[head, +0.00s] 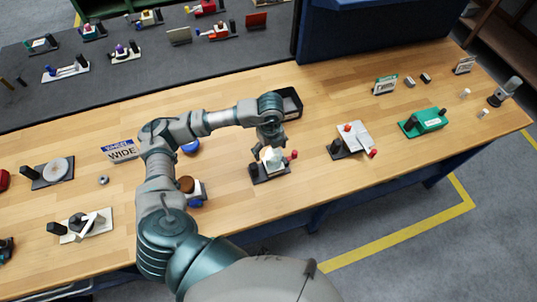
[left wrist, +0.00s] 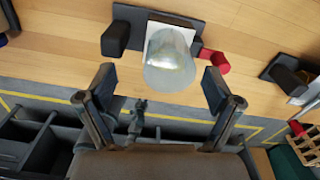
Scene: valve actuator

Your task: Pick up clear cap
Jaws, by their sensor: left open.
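The clear cap (left wrist: 170,58) is a translucent, whitish dome. In the left wrist view it stands in front of a white plate on a dark base (left wrist: 197,48), with a black block on its left and a red knob (left wrist: 218,62) on its right. In the head view the cap (head: 273,158) is partly hidden by my left gripper (head: 269,150). My left gripper is open, and in the left wrist view its two fingers (left wrist: 158,85) are spread to either side of the cap's near end, with gaps to it. I cannot tell its exact height. My right gripper is not in view.
A white fixture with red knobs (head: 351,140) and a green one (head: 424,122) are to the right. A brown-and-blue fixture (head: 193,190) is to the left. Bare wood (head: 235,190) lies in front, up to the table edge.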

